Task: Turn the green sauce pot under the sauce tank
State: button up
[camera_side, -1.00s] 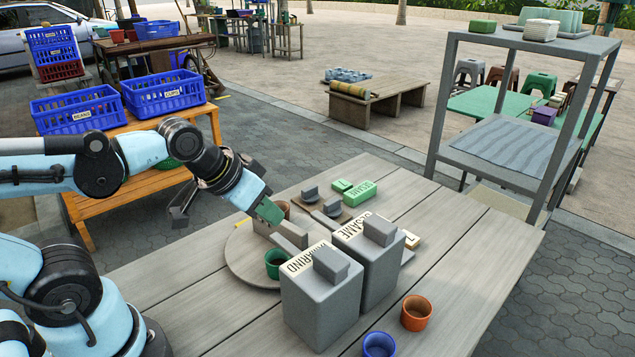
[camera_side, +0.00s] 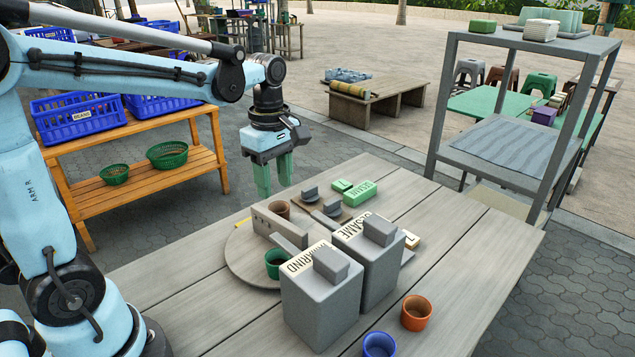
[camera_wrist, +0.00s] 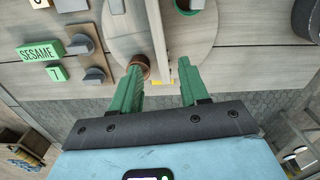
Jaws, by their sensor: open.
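The green sauce pot (camera_side: 275,264) stands upright on a round grey turntable (camera_side: 238,262), on the near side of an upright divider (camera_side: 272,226). A brown pot (camera_side: 279,209) stands on the divider's far side. Two grey tanks stand close by: one lettered "...ARIND" (camera_side: 318,305), right beside the green pot, and one lettered "SESAME" (camera_side: 376,272). My gripper (camera_side: 275,188) is open and empty, pointing down above the turntable's far end. In the wrist view its green fingers (camera_wrist: 158,68) straddle the line of the divider (camera_wrist: 158,35), with the brown pot (camera_wrist: 138,64) by the left finger and the green pot (camera_wrist: 185,8) beyond the right one.
Grey knobs (camera_side: 310,192) and green labelled blocks (camera_side: 359,193) lie behind the tanks. An orange pot (camera_side: 416,312) and a blue pot (camera_side: 379,345) stand at the table's front. A grey shelf (camera_side: 500,150) stands at right. The table's left front is bare.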

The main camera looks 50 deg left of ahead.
aim_at(277, 218)
notch_tip(277, 218, down, 11)
jog(key=shift+f, duration=0.2)
dwell(0.4)
jog(key=shift+c, duration=0.2)
grip_shut()
